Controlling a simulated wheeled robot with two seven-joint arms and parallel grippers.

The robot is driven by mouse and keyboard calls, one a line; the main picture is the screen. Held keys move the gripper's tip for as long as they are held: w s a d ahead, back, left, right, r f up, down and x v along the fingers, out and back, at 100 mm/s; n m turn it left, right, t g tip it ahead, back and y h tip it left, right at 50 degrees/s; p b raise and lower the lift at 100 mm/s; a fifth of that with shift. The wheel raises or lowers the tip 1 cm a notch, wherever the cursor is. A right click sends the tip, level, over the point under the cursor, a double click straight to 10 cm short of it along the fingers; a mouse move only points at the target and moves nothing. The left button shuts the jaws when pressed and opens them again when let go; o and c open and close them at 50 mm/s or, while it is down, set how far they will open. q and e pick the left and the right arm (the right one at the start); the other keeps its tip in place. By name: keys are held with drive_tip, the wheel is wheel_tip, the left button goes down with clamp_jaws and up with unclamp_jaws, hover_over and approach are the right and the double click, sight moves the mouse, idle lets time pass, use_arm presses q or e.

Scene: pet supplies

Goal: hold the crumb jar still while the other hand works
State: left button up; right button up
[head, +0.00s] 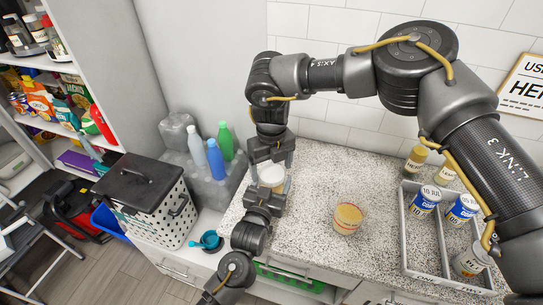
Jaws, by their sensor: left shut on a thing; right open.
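The crumb jar (271,176), pale and whitish on top, stands near the left end of the speckled counter, between my two grippers. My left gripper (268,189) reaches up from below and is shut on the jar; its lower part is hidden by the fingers. My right gripper (271,160) comes down from above at the far side of the jar. It is open, with its fingers close to the jar's top; whether they touch it I cannot tell.
A clear cup of tan contents (347,218) stands on the speckled counter (325,180). A grey divided tray (421,262) with several cans is at right. A lidded basket (150,232), bottles (216,160) and a teal scoop (208,240) are at left. Free counter lies around the cup.

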drive_tip(key=shift+f, duration=0.6)
drive_tip(key=shift+c, duration=0.4)
drive_tip(key=c, duration=0.9)
drive_tip(key=m, duration=0.3)
drive_tip(key=shift+m, duration=0.4)
drive_tip(key=m, duration=0.4)
drive_tip(key=o, duration=1.1)
drive_tip(key=shift+o, duration=0.2)
wheel_tip(320, 180, up, 12)
